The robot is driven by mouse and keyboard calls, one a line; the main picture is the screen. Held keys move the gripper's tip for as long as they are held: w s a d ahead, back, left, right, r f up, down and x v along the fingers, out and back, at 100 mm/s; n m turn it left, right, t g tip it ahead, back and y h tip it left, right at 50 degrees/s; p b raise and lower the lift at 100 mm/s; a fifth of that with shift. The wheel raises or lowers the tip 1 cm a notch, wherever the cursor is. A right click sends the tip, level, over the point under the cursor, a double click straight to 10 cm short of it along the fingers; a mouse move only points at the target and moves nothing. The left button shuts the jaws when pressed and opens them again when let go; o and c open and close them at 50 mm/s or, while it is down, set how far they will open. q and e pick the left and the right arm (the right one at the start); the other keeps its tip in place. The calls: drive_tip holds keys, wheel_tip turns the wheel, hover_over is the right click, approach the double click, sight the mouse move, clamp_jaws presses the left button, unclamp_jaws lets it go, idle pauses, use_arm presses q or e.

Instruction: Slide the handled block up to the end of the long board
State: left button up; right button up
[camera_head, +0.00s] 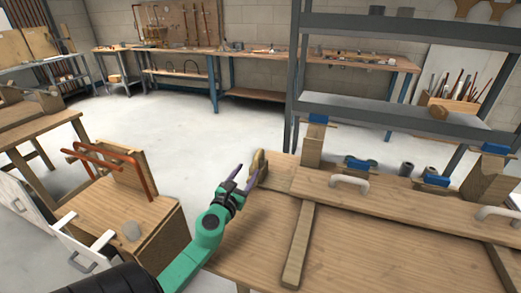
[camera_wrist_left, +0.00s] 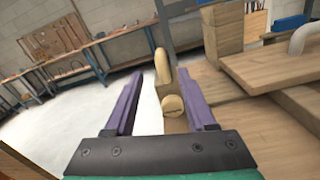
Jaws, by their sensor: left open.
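The handled block (camera_head: 258,167) is a small tan wooden piece at the far left corner of the workbench. In the left wrist view its upright rounded handle (camera_wrist_left: 162,66) and a round knob (camera_wrist_left: 172,105) show between my fingers. The long board (camera_head: 400,200) lies across the bench to the right, with pale grey handles on top; its near end (camera_wrist_left: 262,68) shows in the left wrist view. My left gripper (camera_head: 241,179) is open, its purple fingers pointing at the block from the near left. I cannot tell whether they touch it. My right gripper is not in view.
The workbench (camera_head: 250,238) has a bare area at its near left. A wooden strip (camera_head: 299,245) lies across it. Blue-topped clamps (camera_head: 318,119) and a metal shelf (camera_head: 400,115) stand behind the board. A wooden cabinet (camera_head: 150,215) with red bars stands at left.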

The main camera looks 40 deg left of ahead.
sight(255, 159)
use_arm(q)
drive_tip(key=x, duration=1)
drive_tip(key=shift+w+a+f+b, duration=0.15)
drive_tip(key=shift+w+f+b, duration=0.05)
drive_tip(key=shift+w+b, duration=0.1)
drive_tip(key=shift+w+a, duration=0.15)
drive_tip(key=shift+w, duration=0.35)
drive_tip(key=shift+r, duration=0.1)
clamp_jaws()
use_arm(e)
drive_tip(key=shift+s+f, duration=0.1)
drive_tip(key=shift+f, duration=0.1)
